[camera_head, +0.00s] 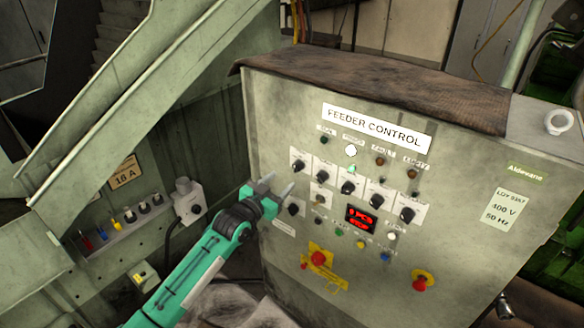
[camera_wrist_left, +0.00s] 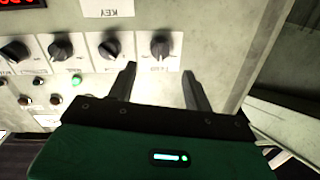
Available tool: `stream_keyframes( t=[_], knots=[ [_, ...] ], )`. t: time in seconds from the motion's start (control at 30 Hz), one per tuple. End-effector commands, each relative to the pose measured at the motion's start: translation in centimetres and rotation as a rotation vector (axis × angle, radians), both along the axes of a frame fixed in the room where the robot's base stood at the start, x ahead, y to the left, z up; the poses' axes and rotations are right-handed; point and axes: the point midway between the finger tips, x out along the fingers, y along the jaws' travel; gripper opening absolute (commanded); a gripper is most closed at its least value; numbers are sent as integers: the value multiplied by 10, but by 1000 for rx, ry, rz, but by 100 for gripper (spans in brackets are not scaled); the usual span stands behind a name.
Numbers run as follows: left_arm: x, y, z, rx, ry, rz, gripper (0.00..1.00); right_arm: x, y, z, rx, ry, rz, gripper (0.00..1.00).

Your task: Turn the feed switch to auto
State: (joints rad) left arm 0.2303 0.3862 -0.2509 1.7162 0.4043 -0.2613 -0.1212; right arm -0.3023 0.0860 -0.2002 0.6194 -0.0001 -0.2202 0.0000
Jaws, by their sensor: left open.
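The feeder control panel (camera_head: 270,120) carries a row of black rotary switches on pale plates. The leftmost upper switch (camera_head: 298,165) is close to my left gripper (camera_head: 275,188). In the wrist view, where the panel appears upside down, a black switch (camera_wrist_left: 160,45) lies beyond and between the fingertips of my left gripper (camera_wrist_left: 160,78). The fingers are apart and empty, and do not appear to touch the switch. The switch labels are too small or blurred to read, so I cannot tell which is the feed switch. My right gripper is not in view.
A red digital display (camera_head: 360,218) sits below the row of switches. Red emergency buttons (camera_head: 318,258) (camera_head: 420,283) are lower on the panel. A brown cloth (camera_head: 380,90) covers the cabinet top.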

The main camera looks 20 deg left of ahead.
Motion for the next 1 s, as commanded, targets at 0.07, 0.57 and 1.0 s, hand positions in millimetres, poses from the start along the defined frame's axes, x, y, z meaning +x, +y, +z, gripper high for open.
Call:
stream_keyframes(
  t=[0.07, 0.57, 1.0],
  knots=[
    [15, -4, 3, 1, 1, 1, 51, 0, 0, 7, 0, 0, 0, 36],
    [69, -20, 0, 2, 2, 0, 51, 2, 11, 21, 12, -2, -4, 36],
    [71, -21, -1, 1, 1, 0, 30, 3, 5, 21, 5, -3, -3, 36]
  ],
)
